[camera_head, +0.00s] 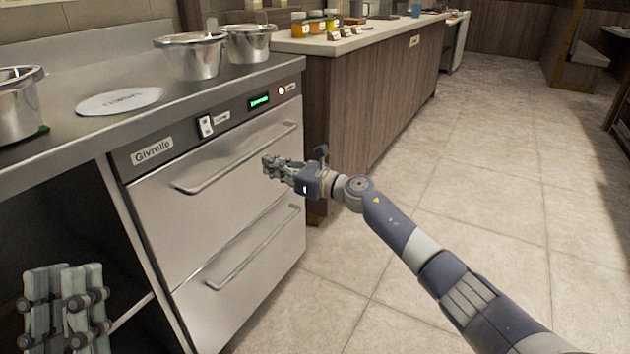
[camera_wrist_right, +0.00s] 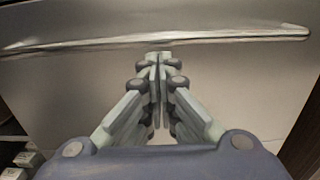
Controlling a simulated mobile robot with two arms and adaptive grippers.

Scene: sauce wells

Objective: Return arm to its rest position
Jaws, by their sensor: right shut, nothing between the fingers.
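My right gripper (camera_head: 270,165) is in front of the upper steel drawer (camera_head: 225,172), just right of and below its long handle (camera_head: 240,158). It is shut and empty, and in the right wrist view its fingers (camera_wrist_right: 158,62) meet in front of the drawer face, with the handle (camera_wrist_right: 200,40) crossing beyond them. I cannot tell whether the fingertips touch the drawer. My right arm reaches in from the lower right. My left gripper (camera_head: 62,285) is at the lower left, fingers upward and close together; I cannot tell whether it is shut.
Steel pots (camera_head: 190,57) and a white round plate (camera_head: 118,101) are on the steel counter (camera_head: 60,160). A lower drawer (camera_head: 245,265) appears closed. A wood-panelled counter (camera_head: 370,95) with jars stands behind. The tiled floor (camera_head: 510,190) at right is clear.

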